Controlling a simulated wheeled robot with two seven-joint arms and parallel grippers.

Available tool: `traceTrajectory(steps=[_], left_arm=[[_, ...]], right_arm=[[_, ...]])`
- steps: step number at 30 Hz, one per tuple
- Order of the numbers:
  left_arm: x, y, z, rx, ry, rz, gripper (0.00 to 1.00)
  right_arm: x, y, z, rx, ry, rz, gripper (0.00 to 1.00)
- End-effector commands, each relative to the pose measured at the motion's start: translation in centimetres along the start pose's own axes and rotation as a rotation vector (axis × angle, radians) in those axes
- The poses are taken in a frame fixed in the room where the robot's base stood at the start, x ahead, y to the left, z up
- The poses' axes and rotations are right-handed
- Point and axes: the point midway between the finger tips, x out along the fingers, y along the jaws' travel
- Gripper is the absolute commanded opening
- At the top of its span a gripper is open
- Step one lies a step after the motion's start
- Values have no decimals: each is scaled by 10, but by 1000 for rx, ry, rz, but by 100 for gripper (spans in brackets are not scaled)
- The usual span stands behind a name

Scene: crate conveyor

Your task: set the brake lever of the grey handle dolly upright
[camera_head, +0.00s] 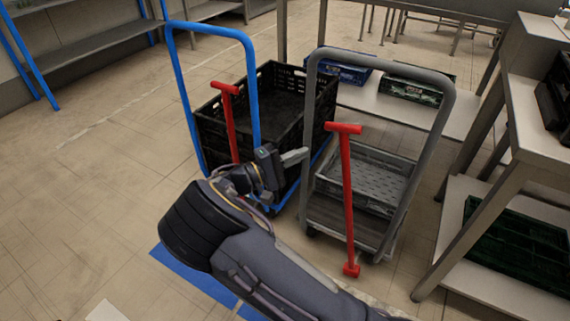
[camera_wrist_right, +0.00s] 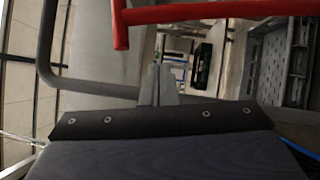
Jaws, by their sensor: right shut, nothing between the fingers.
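The grey handle dolly (camera_head: 437,115) stands right of centre in the head view. Its red T-topped brake lever (camera_head: 346,195) rises in front of the deck and looks nearly vertical in the picture; I cannot tell how far it leans toward or away from me. My right gripper (camera_head: 303,154) is shut and empty, left of the lever's top and apart from it. In the right wrist view, the shut fingers (camera_wrist_right: 158,84) point up, below the red lever (camera_wrist_right: 215,12) crossing the top, and the dolly's grey handle (camera_wrist_right: 47,60) shows at left. My left gripper is not in view.
A blue handle dolly (camera_head: 180,75) with a red lever (camera_head: 231,125) and a black crate (camera_head: 322,95) stands left of the grey dolly. A grey crate (camera_head: 395,165) sits on the grey dolly. A metal table (camera_head: 510,160) stands at right. The left floor is clear.

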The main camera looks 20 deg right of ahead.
Motion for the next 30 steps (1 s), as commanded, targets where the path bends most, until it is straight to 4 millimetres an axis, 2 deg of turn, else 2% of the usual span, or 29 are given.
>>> traceTrajectory(steps=[3, 6, 12, 30], left_arm=[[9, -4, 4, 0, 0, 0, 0], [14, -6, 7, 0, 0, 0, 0], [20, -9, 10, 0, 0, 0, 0], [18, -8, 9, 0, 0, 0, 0]], right_arm=[[27, -4, 0, 0, -4, -2, 0], [44, -3, 4, 0, -3, -2, 0], [61, -2, 23, -1, -1, -2, 0], [70, 3, 34, 14, -1, -12, 0]])
